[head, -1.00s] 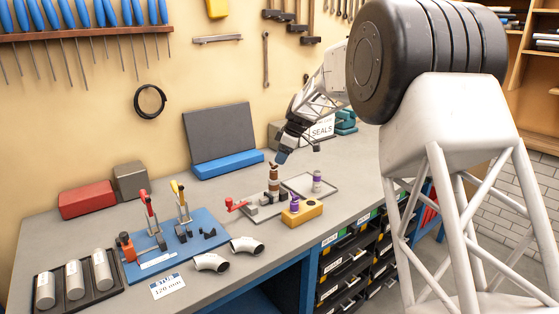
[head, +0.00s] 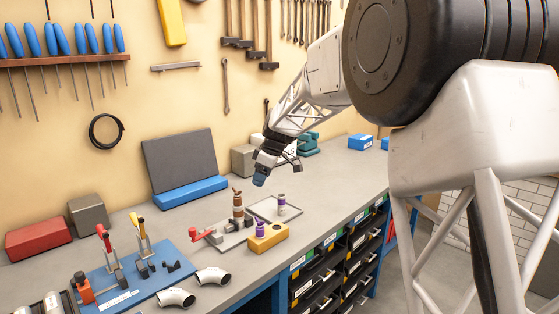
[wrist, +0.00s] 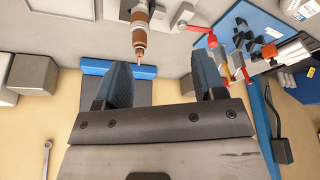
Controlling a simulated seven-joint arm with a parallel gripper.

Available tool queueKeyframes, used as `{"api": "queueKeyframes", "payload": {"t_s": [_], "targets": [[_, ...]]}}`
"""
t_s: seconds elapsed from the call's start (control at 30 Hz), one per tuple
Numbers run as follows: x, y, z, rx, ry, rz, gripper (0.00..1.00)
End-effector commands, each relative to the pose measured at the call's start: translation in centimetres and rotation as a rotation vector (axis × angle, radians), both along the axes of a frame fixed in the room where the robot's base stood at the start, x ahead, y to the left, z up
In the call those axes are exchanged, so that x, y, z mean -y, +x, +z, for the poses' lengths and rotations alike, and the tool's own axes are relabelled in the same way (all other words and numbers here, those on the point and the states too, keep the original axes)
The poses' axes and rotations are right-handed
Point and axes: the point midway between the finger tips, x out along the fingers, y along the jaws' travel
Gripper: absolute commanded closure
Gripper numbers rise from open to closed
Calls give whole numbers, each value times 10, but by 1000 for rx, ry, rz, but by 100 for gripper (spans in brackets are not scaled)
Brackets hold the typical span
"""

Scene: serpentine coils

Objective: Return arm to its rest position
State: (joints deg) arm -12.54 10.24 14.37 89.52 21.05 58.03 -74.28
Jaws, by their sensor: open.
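My gripper (head: 261,179) hangs over the bench, just above and to the right of a brown and copper upright piece (head: 238,203) on a grey fixture plate with a red-handled clamp (head: 208,234). In the wrist view my gripper (wrist: 165,75) shows two dark blue fingers spread apart with nothing between them. The copper piece (wrist: 139,35) shows there beyond the fingers, apart from them.
A yellow block (head: 268,238) with a purple-banded piece and a grey tray (head: 262,213) stand close to the fixture. A blue board (head: 128,280) with clamps and metal elbows (head: 212,276) lie left. Bench behind my gripper is partly clear.

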Motion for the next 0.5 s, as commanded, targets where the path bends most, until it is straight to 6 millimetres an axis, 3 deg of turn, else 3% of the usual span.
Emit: {"api": "queueKeyframes", "payload": {"t_s": [0.2, 0.5], "targets": [[39, -54, 24, -24, -20, -142, 36], [87, -130, 44, -55, -46, -343, 36]]}}
